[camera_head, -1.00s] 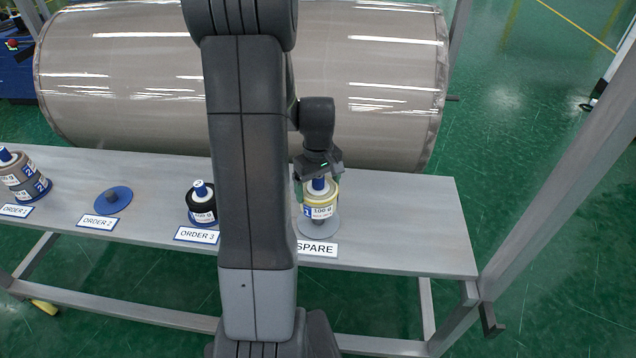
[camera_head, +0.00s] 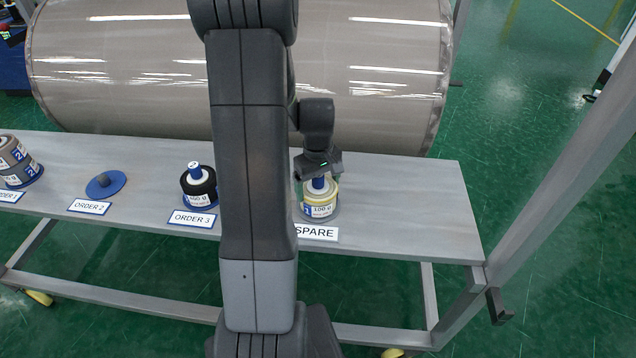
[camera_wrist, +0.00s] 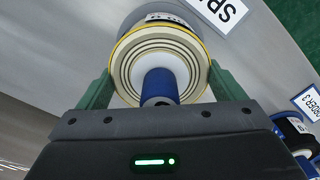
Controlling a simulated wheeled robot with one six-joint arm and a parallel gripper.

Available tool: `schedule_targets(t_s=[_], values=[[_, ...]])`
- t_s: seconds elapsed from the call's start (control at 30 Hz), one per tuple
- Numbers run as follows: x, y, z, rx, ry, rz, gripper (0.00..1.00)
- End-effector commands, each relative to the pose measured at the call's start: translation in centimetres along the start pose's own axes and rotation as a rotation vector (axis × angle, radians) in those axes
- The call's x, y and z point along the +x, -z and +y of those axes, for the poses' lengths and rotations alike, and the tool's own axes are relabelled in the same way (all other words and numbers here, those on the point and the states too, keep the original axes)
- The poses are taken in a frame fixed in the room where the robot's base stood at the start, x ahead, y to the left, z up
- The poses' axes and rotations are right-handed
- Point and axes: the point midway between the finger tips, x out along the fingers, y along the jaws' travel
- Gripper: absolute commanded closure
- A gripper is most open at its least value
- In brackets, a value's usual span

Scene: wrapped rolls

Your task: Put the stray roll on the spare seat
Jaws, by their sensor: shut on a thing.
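The stray roll (camera_head: 320,203) is cream-yellow with a white and blue label and a blue core end on top. It stands upright at the seat behind the SPARE sign (camera_head: 316,233) and covers nearly all of the grey seat disc. I cannot tell whether it rests fully on the disc. My gripper (camera_head: 319,180) is above it, shut on it. In the wrist view, the green fingers flank the roll (camera_wrist: 150,50) on both sides, and its blue core points toward the camera.
To the left on the grey bench (camera_head: 420,200) stand a black roll (camera_head: 199,189) at ORDER 3, an empty blue seat (camera_head: 106,185) at ORDER 2 and a grey-brown roll (camera_head: 14,160) at ORDER 1. A large wrapped roll (camera_head: 130,70) lies behind. The bench's right end is clear.

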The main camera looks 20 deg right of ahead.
Motion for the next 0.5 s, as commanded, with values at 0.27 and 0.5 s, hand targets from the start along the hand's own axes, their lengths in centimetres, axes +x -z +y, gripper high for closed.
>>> schedule_targets(t_s=[0.27, 0.5], values=[[-0.04, 0.0, 0.0, 0.0, 0.0, 0.0, 0.35], [-0.04, 0.0, 0.0, 0.0, 0.0, 0.0, 0.0]])
